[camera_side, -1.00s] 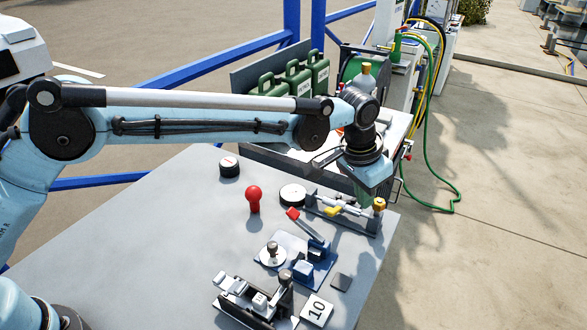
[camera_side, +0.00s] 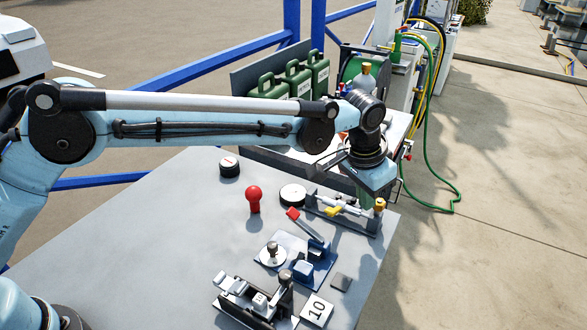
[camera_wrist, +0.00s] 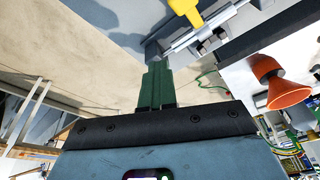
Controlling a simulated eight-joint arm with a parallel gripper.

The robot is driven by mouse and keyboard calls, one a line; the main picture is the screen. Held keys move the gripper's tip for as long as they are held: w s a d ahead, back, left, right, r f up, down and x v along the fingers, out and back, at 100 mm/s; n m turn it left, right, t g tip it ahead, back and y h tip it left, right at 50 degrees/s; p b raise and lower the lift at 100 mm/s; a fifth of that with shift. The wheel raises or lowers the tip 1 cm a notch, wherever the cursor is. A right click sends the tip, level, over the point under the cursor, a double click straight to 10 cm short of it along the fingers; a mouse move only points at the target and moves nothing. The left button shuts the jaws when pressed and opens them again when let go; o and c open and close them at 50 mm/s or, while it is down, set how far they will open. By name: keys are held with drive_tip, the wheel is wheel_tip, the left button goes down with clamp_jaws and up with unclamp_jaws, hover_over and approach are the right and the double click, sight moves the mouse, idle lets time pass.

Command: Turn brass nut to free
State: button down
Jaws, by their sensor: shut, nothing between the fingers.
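The brass nut (camera_side: 379,204) sits at the right end of a grey fixture (camera_side: 340,213) near the table's far right corner. A metal rod and a yellow handle (camera_side: 334,211) are on the same fixture. The yellow handle also shows at the top of the wrist view (camera_wrist: 185,8). My gripper (camera_side: 363,198) points down just left of the nut in the side view, partly in front of the fixture. Its green fingers (camera_wrist: 157,70) are together and empty. I cannot tell whether they touch the nut. I cannot make out the nut in the wrist view.
A red-handled clamp (camera_side: 306,225), a red knob (camera_side: 254,198), a round white-topped disc (camera_side: 293,194) and a black dial (camera_side: 229,167) stand on the grey table (camera_side: 180,235). Green canisters (camera_side: 298,80) are behind. An orange cone-shaped thing (camera_wrist: 275,82) is right in the wrist view.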

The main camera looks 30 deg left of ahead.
drive_tip(key=shift+s+d+f+h, duration=0.3)
drive_tip(key=shift+s+d, duration=0.25)
drive_tip(key=shift+d, duration=0.3)
drive_tip(key=shift+s+a, duration=0.15)
drive_tip(key=shift+s, duration=0.05)
wheel_tip(320, 180, up, 6)
drive_tip(key=shift+a, duration=0.2)
drive_tip(key=shift+w+a+r, duration=0.1)
drive_tip(key=shift+w, duration=0.05)
drive_tip(key=shift+w+a+f, duration=0.25)
drive_tip(key=shift+f, duration=0.8)
drive_tip(key=shift+w+a+f, duration=0.2)
drive_tip(key=shift+w+f, duration=0.1)
drive_tip(key=shift+f, duration=0.7)
drive_tip(key=shift+w+a+f, duration=0.25)
drive_tip(key=shift+f, duration=0.8)
